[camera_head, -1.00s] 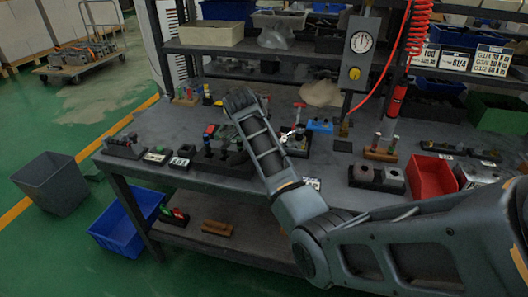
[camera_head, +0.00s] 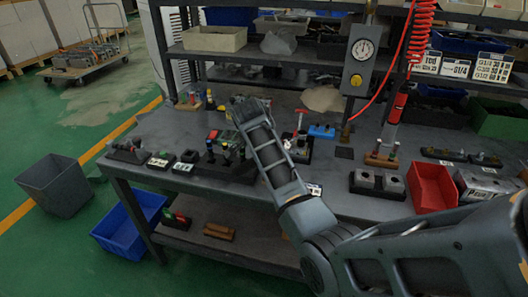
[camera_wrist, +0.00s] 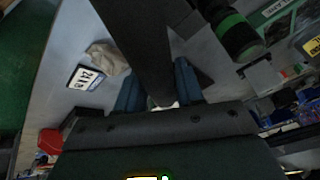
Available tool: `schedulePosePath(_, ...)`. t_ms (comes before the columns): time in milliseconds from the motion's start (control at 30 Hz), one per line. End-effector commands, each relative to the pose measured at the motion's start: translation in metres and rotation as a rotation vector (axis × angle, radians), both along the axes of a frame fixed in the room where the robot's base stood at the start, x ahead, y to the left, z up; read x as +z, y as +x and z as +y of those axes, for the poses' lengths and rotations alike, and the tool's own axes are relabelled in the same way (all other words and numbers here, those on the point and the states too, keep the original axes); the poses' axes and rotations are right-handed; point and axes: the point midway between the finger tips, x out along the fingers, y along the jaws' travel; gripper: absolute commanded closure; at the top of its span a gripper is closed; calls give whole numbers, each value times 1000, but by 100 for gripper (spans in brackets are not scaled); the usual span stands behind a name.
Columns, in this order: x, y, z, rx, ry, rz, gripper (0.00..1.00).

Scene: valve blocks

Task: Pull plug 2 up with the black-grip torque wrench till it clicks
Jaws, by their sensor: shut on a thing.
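My gripper (camera_wrist: 158,97) shows in the wrist view as two blue-grey fingers closed on the long black grip of the torque wrench (camera_wrist: 138,40). The wrench runs up out of the picture, so its head is hidden. In the head view the forearm reaches over the bench, and the fingers and wrench cannot be made out. A dark valve block (camera_head: 298,155) with a red-topped part stands just right of the forearm. Plug 2 cannot be identified in either view.
A black handle with a green band (camera_wrist: 236,33) is close to the right of the wrench. A dark rack (camera_head: 228,168) with upright tools stands left of the forearm.

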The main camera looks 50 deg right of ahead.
Motion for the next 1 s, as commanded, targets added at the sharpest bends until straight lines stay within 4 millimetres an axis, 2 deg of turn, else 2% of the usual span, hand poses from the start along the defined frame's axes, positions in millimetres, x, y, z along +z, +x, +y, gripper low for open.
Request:
schedulePosePath(400,3,-10,2,70,-3,-3,100)
schedulePosePath(767,2,-11,2,72,-2,-4,100)
schedulePosePath(1000,8,-11,2,71,-2,-4,100)
